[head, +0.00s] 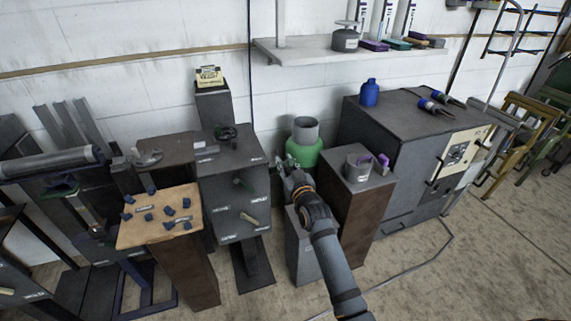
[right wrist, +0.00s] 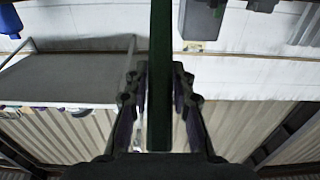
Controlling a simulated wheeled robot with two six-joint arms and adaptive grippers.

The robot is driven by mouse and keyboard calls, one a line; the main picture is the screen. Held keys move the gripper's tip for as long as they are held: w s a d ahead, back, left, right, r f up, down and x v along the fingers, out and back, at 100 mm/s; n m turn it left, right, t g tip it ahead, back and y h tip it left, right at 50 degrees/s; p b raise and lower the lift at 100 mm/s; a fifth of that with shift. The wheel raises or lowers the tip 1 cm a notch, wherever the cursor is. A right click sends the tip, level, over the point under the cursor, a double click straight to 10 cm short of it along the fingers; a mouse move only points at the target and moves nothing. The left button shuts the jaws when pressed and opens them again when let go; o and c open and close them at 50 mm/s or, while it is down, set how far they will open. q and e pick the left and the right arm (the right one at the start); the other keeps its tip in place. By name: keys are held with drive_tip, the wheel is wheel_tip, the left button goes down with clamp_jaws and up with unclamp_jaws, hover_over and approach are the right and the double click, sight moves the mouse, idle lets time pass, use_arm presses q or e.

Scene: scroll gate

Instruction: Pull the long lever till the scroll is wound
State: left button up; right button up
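My right gripper (head: 287,172) is in the middle of the head view, in front of a green round vessel (head: 304,153) and above a grey pedestal. In the right wrist view, its two fingers (right wrist: 160,85) are close in on both sides of a long dark green bar (right wrist: 160,35), which looks like the long lever. The fingertips appear to press on the bar. In the head view the gripper hides most of that lever. A grey roll (head: 45,163) lies level at the far left; I cannot tell whether it is the scroll. My left gripper is out of view.
A grey box with small levers (head: 239,205) stands left of my right gripper. A brown pedestal (head: 357,205) and a large dark cabinet (head: 400,150) stand to the right. A wooden-topped stand (head: 150,238) holds several blue pieces.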

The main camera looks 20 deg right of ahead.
clamp_jaws()
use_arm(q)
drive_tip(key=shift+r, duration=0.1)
